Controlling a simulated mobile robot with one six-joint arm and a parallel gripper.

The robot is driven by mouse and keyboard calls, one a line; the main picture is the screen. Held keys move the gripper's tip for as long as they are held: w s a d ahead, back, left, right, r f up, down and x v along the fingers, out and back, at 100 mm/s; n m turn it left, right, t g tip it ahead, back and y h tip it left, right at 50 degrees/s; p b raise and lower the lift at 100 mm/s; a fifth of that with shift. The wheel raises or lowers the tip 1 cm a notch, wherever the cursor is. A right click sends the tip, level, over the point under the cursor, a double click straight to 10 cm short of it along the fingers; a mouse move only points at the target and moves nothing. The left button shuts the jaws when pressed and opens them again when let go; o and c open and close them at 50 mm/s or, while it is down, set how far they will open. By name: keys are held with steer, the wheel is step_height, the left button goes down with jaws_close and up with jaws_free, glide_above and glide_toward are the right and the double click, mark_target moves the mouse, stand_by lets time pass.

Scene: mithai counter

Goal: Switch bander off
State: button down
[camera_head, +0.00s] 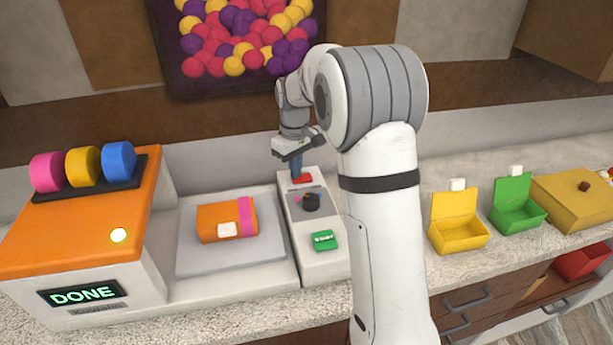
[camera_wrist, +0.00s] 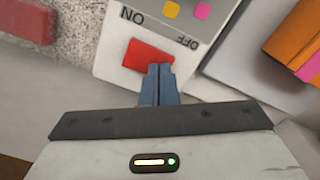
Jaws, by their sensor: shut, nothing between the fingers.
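The bander (camera_head: 85,240) is an orange and white machine at the left of the head view. In the wrist view the red switch (camera_wrist: 147,55) lies beside upside-down ON and OFF labels, with OFF on the right. My gripper (camera_head: 296,178) is shut and empty. Its blue fingertips (camera_wrist: 160,68) are over or against the switch's OFF-side end; contact and the switch's tilt cannot be told.
A dark knob (camera_head: 311,202) and green button (camera_head: 325,241) sit on the panel. An orange box with a pink band (camera_head: 227,220) lies on the grey plate (camera_head: 262,248). Open yellow (camera_head: 460,237) and green (camera_head: 518,211) boxes stand right of my arm.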

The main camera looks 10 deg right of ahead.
steer(key=shift+r+p, duration=2.65)
steer(key=shift+r, duration=0.8)
steer(key=shift+s, duration=0.1)
steer(key=s+r+m+t, duration=0.1)
steer(key=s+r+m, duration=0.1)
steer(key=s, duration=1.3)
steer(key=s+d+r+m+t, duration=0.1)
steer(key=s+m, duration=0.3)
steer(key=s, duration=1.2)
steer(key=shift+d+r+t, duration=0.15)
steer(key=shift+r+t, duration=0.55)
steer(key=shift+r, duration=0.15)
